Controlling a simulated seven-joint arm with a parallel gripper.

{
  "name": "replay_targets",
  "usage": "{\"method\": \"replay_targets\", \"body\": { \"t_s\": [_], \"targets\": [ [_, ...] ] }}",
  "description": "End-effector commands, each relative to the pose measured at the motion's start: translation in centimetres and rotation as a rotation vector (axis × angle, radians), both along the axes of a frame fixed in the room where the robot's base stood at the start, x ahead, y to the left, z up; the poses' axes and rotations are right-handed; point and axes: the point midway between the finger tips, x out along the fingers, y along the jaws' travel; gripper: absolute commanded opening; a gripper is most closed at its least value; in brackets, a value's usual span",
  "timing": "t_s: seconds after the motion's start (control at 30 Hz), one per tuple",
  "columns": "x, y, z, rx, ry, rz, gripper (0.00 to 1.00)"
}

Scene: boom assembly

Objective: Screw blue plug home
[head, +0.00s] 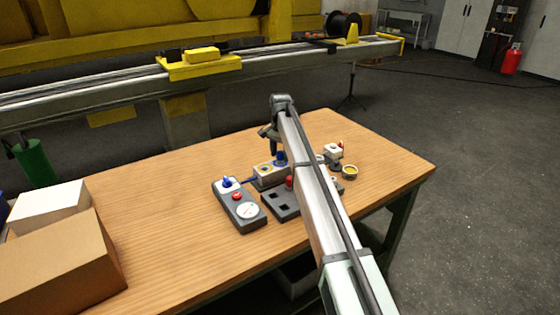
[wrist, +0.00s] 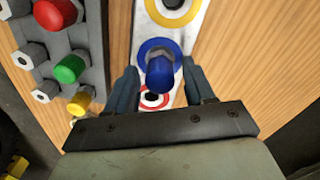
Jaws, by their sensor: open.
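The blue plug (wrist: 159,72) stands in the blue-ringed socket of a pale block (wrist: 150,27) in the wrist view. Its cap faces the camera. My gripper (wrist: 159,68) is open, with one finger on each side of the plug and a gap visible on both sides. The block also has a yellow ring above the plug and a red ring (wrist: 153,100) below it, partly hidden by the gripper. In the head view the pale block (head: 264,180) sits mid-table beneath my arm. I cannot tell there how deep the plug sits.
A grey rack with red (wrist: 57,14), green (wrist: 69,68) and yellow (wrist: 81,101) plugs and several hex parts lies left in the wrist view. A box with a dial (head: 238,206) stands left of my arm. Cardboard boxes (head: 60,265) occupy the table's left. The far right corner is clear.

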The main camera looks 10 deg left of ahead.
Motion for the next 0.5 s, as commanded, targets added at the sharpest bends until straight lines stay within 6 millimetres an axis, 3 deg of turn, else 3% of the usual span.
{"method": "replay_targets", "body": {
  "t_s": [0.5],
  "targets": [
    [0.00,0.00,0.00,0.000,0.000,0.520,0.53]
  ]
}}
